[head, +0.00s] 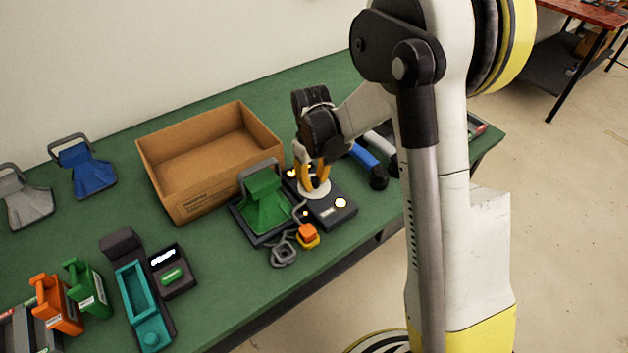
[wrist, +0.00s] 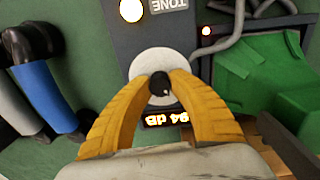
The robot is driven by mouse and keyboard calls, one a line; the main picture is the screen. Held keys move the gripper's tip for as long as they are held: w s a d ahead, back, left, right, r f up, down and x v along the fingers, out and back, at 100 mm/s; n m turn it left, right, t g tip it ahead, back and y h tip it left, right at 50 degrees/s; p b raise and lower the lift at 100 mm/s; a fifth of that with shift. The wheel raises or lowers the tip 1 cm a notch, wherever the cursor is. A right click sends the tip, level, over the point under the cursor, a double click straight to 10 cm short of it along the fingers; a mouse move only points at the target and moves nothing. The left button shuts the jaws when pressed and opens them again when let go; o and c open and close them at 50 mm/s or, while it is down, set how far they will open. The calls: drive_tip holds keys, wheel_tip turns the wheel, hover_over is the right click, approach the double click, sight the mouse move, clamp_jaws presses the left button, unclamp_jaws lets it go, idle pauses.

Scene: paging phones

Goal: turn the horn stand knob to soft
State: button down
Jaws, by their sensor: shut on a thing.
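The horn stand (head: 335,213) is a dark grey box on the green bench, beside a green horn (head: 266,205). A round white dial (head: 318,194) sits on its top. In the wrist view the dial (wrist: 139,66) has a small black knob (wrist: 160,84) at its centre. My gripper (head: 314,187) reaches down from above, with its orange fingers shut on the knob; it also shows in the wrist view (wrist: 160,88). A lit "dB" readout (wrist: 166,118) is partly hidden by the fingers. A "TONE" label and a glowing lamp (wrist: 131,10) show beyond. No soft mark is legible.
A cardboard box (head: 190,205) stands behind the horn. An orange block (head: 307,235) and a grey loop (head: 284,252) lie in front. Teal, orange and green items occupy the bench's left front.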

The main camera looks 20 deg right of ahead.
sight(313, 181)
drive_tip(key=shift+s+n, duration=0.1)
drive_tip(key=shift+n, duration=0.3)
drive_tip(key=c, duration=1.2)
unclamp_jaws()
drive_tip(key=r, duration=1.2)
drive_tip(key=shift+a, duration=0.2)
